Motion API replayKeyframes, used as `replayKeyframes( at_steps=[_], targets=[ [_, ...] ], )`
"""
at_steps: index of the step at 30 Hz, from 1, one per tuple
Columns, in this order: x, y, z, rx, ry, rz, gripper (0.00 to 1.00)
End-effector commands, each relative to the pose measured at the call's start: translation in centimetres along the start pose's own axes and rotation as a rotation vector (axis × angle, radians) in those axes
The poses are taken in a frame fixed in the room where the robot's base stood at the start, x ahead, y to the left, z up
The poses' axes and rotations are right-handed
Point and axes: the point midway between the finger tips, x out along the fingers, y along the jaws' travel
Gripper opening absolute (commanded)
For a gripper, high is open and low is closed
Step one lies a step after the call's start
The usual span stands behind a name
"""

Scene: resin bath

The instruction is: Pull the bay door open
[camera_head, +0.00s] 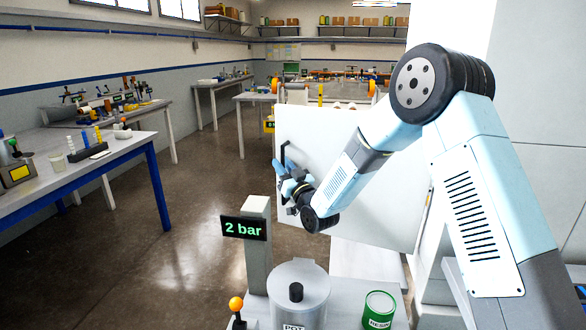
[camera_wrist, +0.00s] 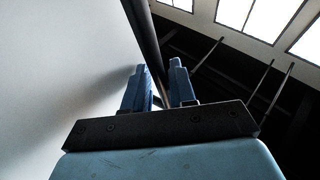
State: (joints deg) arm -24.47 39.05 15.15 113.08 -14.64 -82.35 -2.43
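The bay door (camera_head: 335,165) is a white panel at the middle of the head view, standing at an angle out from the white cabinet on the right. A dark upright bar handle (camera_head: 284,154) is on its left part. My gripper (camera_head: 289,182) is at the lower part of this handle. In the wrist view the handle (camera_wrist: 145,35) runs between the two blue fingers of my gripper (camera_wrist: 160,85) and fills most of the gap. The fingers look shut on it. The door's pale face (camera_wrist: 50,70) fills the left of that view.
A post with a "2 bar" display (camera_head: 243,228), a lidded pot (camera_head: 298,290), a green can (camera_head: 379,308) and an orange-knobbed lever (camera_head: 236,304) stand in front. A blue-legged workbench (camera_head: 130,148) is at left. The floor (camera_head: 190,225) between is clear.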

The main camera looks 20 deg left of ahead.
Motion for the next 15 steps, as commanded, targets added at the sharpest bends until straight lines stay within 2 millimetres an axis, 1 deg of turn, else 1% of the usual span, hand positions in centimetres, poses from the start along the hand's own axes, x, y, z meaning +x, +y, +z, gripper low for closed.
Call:
replayKeyframes(
  at_steps=[4, 8, 15],
  targets=[
    [-0.5, 0.1, 0.0, 0.000, 0.000, 0.001, 0.25],
    [-2.0, 0.1, 0.1, 0.000, -0.002, 0.001, 0.25],
    [-6.7, 0.2, 0.2, 0.001, -0.004, 0.000, 0.25]
  ],
)
